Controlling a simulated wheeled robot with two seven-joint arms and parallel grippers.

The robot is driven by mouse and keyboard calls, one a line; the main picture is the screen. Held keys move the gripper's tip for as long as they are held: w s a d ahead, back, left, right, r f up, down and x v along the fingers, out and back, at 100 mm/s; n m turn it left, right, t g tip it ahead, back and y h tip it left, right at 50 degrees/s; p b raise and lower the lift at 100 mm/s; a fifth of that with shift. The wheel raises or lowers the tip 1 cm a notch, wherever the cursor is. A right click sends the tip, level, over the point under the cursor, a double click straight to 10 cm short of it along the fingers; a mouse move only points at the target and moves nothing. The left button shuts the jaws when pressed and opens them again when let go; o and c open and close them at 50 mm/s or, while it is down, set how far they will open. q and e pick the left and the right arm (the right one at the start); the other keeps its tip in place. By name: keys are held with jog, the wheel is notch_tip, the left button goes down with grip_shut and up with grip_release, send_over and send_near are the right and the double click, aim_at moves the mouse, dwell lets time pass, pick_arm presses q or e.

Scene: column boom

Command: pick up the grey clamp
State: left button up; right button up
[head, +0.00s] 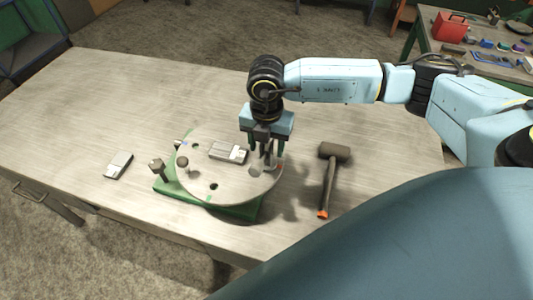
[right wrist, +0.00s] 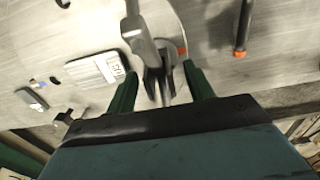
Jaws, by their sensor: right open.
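The grey clamp (head: 257,169) stands at the right edge of a round pale disc (head: 233,187). In the right wrist view the clamp (right wrist: 146,48) shows as a grey arm and bracket. My right gripper (head: 267,148) is above the right side of the disc, pointing down. Its two green fingers are open on either side of the clamp, and in the right wrist view the gripper (right wrist: 160,82) has the clamp's lower part between them. The fingers look apart from the clamp; contact is hard to tell. My left gripper is not in view.
The disc sits on a green base (head: 241,212). A grey and white block (head: 228,152) lies on the disc, with knobs at its left. A hammer (head: 328,180) lies right of it; a small box (head: 118,165) lies left. The table's far left (head: 110,95) is clear.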

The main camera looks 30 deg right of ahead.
jog(key=c, duration=1.1)
jog(key=shift+r, duration=0.1)
notch_tip(320, 180, up, 10)
jog(key=shift+f+b, duration=0.1)
jog(key=shift+b, duration=0.35)
